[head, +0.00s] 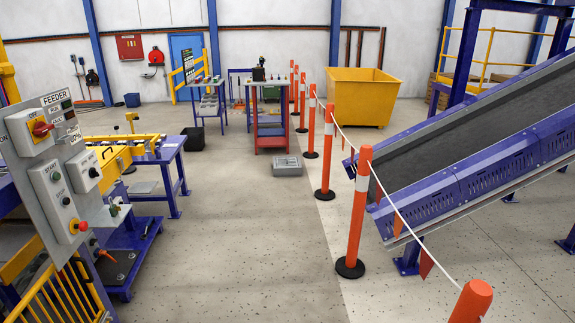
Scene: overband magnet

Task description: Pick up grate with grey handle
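I cannot make out a grate with a grey handle for certain. A shallow grey box-like object (288,167) lies on the floor in the middle distance, in front of the red and blue stand; its top is too small to read. Small items lie on the far workbench (208,88), also too small to tell apart. Neither of my grippers is in view.
A feeder control panel (55,165) and yellow guard (62,300) stand close at left, with a blue bench (172,160) behind. Orange posts (355,205) with a rope fence off the conveyor (470,140) at right. A yellow bin (358,97) stands behind.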

